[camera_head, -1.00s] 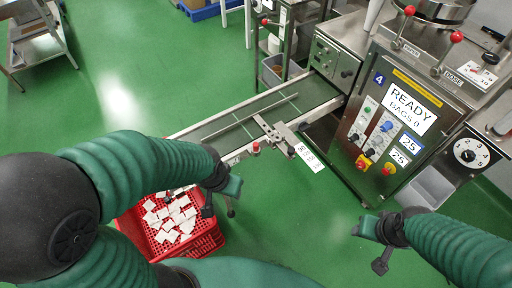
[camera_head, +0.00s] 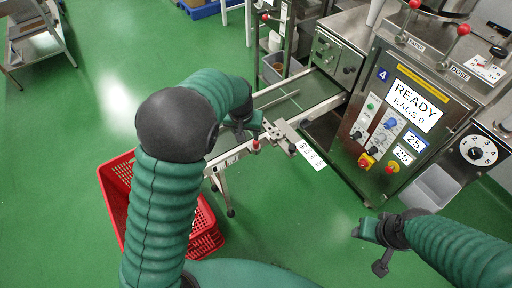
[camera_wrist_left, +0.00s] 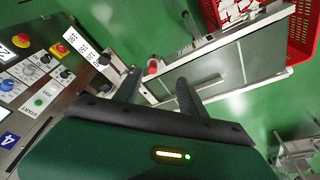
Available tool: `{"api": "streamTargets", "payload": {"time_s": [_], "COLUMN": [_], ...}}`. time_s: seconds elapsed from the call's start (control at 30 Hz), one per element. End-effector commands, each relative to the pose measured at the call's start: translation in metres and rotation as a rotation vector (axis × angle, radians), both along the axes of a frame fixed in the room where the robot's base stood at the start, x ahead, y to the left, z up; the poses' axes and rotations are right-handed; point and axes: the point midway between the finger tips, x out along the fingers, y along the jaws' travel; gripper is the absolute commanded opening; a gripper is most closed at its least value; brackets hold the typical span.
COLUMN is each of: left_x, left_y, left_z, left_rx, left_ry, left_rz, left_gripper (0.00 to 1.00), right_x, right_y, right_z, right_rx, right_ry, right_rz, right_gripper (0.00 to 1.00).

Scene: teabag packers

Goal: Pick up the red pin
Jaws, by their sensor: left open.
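The red pin (camera_head: 256,145) stands on the near side rail of the conveyor (camera_head: 308,93), beside a metal bracket (camera_head: 285,135). In the left wrist view the red pin (camera_wrist_left: 152,66) shows between and beyond my two dark fingers. My left gripper (camera_head: 250,122) is open over the conveyor's near edge, just behind the pin in the head view; its fingers (camera_wrist_left: 160,82) are apart with nothing between them. My right gripper (camera_head: 374,245) hangs over the floor at the lower right, away from the pin; its jaw opening is unclear.
A white number scale (camera_head: 311,155) sticks out beside the bracket. The packing machine (camera_head: 408,110) stands at the right. A red crate (camera_head: 205,235) is below the conveyor, partly hidden by my left arm; the wrist view shows white bags in it (camera_wrist_left: 232,12).

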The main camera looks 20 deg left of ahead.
Motion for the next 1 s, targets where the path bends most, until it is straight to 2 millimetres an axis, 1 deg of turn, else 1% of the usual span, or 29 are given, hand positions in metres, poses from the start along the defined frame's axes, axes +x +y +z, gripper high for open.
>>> {"api": "streamTargets", "payload": {"time_s": [0.03,0.1,0.17,0.23,0.5,0.6,0.77,0.9,1.0], "left_x": [0.015,0.026,0.03,0.033,0.053,0.058,0.064,0.08,0.084], "left_y": [-0.001,-0.001,-0.001,0.0,0.002,0.002,0.001,-0.003,-0.002], "left_z": [-0.007,-0.008,-0.013,-0.024,-0.093,-0.109,-0.123,-0.145,-0.16], "left_rx": [0.007,0.014,0.014,0.014,0.014,0.014,0.014,0.015,0.014], "left_ry": [-0.004,-0.01,-0.012,-0.01,-0.009,-0.011,-0.014,-0.012,-0.012], "left_rz": [-0.002,-0.003,-0.004,-0.004,-0.003,-0.004,-0.004,-0.005,-0.003], "left_gripper": [0.48,0.48,0.48,0.48,0.48,0.48,0.48,0.48,0.48], "right_x": [0.0,0.0,0.0,0.0,0.0,0.0,0.0,0.0,0.0], "right_y": [0.0,0.0,0.0,0.0,0.0,0.0,0.0,0.0,0.0], "right_z": [-0.004,-0.005,-0.005,-0.006,-0.012,-0.013,-0.014,-0.015,-0.016], "right_rx": [0.0,0.0,0.0,0.0,0.0,0.0,0.0,0.0,0.0], "right_ry": [0.0,0.0,0.0,-0.001,0.0,0.0,0.0,-0.001,0.0], "right_rz": [0.0,0.0,0.0,0.0,0.0,0.0,0.0,0.0,0.0], "right_gripper": [0.49,0.49,0.49,0.49,0.49,0.49,0.49,0.49,0.49]}}
